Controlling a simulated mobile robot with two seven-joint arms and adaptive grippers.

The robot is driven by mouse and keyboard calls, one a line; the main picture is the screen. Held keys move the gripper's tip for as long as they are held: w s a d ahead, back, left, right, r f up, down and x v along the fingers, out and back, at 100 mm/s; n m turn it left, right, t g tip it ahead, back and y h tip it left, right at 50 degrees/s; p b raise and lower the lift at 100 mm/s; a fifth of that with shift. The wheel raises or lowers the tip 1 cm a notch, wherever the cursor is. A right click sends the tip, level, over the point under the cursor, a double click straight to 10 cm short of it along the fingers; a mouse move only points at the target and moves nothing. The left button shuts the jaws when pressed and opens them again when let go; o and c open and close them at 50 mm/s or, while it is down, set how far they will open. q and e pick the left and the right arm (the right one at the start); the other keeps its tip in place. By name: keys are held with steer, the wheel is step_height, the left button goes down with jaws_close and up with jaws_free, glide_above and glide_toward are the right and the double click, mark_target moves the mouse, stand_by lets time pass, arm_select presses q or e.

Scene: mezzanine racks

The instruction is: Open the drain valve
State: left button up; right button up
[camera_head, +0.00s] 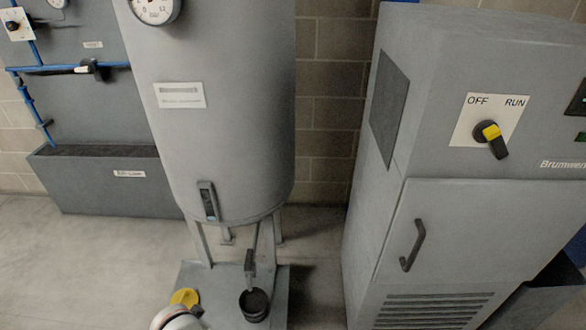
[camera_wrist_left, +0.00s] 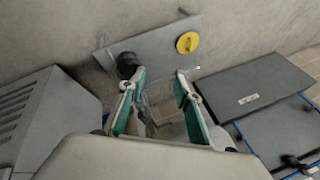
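The grey tank (camera_head: 225,120) stands on legs over a base plate (camera_head: 273,285). A grey drain pipe end (camera_head: 249,264) hangs below it, over a black cup (camera_head: 254,305). A round yellow piece (camera_head: 185,297) is on the plate to the left of the cup; I cannot tell whether it is the valve handle. In the left wrist view, the black cup (camera_wrist_left: 127,65) and yellow piece (camera_wrist_left: 187,42) lie beyond my left gripper (camera_wrist_left: 161,75). Its teal-padded fingers are apart with nothing clearly held. A pale rounded part of my arm shows at the head view's bottom edge. My right gripper is not visible.
A grey cabinet (camera_head: 480,230) with a yellow-black OFF/RUN switch (camera_head: 491,138) stands at right. A grey panel with blue pipes and a bin (camera_head: 110,180) is at left. Floor (camera_head: 120,255) is clear in front of the bin.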

arm_select(q)
steer(key=s+a+r+t+y, duration=0.1)
steer(key=s+a+r, duration=0.25)
steer(key=r, duration=0.25)
steer(key=s+a+r+m+y, duration=0.1)
steer(key=s+a+r, duration=0.25)
steer(key=r, duration=0.25)
steer(key=s+a+r+t+y, duration=0.1)
steer(key=s+a+r, duration=0.2)
steer(key=s+r, duration=0.15)
steer(key=w+d+f+n+t+h, duration=0.2)
steer(key=d+f+h, duration=0.5)
steer(key=d+f, duration=0.5)
steer(key=d+t, duration=0.1)
steer(key=d, duration=0.3)
steer(key=shift+w+d+f+t+h, duration=0.25)
steer(key=shift+d+f+t+h, duration=0.15)
